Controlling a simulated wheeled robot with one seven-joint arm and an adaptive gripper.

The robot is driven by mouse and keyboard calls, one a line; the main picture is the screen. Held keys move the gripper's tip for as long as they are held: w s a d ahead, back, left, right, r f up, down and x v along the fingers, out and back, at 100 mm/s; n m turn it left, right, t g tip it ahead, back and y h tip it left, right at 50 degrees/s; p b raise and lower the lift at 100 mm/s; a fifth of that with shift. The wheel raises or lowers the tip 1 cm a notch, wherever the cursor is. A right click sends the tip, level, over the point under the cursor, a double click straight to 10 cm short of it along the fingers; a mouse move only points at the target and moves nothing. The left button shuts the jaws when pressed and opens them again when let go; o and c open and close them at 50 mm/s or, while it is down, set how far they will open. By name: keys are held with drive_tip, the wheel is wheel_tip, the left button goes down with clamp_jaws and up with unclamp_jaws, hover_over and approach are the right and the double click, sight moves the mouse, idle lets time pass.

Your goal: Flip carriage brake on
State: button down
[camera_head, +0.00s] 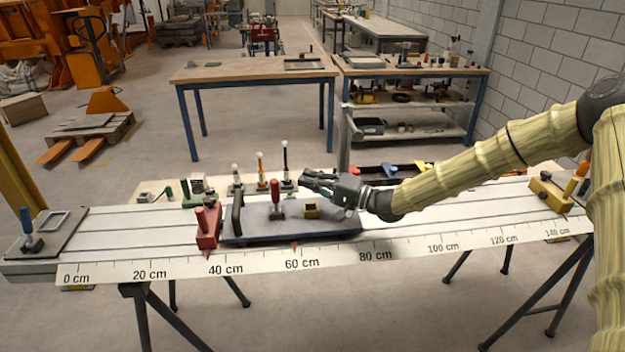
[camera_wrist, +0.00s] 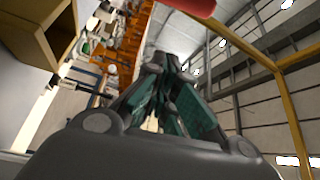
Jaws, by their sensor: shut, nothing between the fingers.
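The dark grey carriage (camera_head: 250,224) sits on the long white rail, roughly between the 40 and 75 cm marks. A lever with a red handle (camera_head: 275,190) stands upright on it; I take this as the brake. A small yellow box (camera_head: 311,211) is on the carriage to its right. My gripper (camera_head: 305,180) is shut and empty, above the carriage, right of the red handle and apart from it. In the wrist view the closed fingers (camera_wrist: 172,75) show, with a red rounded end (camera_wrist: 190,4) at the top edge, probably the handle, and the yellow box (camera_wrist: 45,30) upper left.
A red block (camera_head: 207,226) stands against the carriage's left end. Several small levers, one with an orange handle (camera_head: 261,170), stand behind the carriage. A blue-handled lever (camera_head: 26,222) is at the rail's left end, a yellow block (camera_head: 550,194) near its right end.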

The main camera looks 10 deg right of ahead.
sight(276, 197)
drive_tip(key=a+p, duration=0.3)
drive_tip(key=a, duration=0.3)
drive_tip(key=shift+s+f, duration=0.15)
drive_tip(key=shift+s, duration=0.15)
drive_tip(key=shift+a, duration=0.1)
idle(0.3)
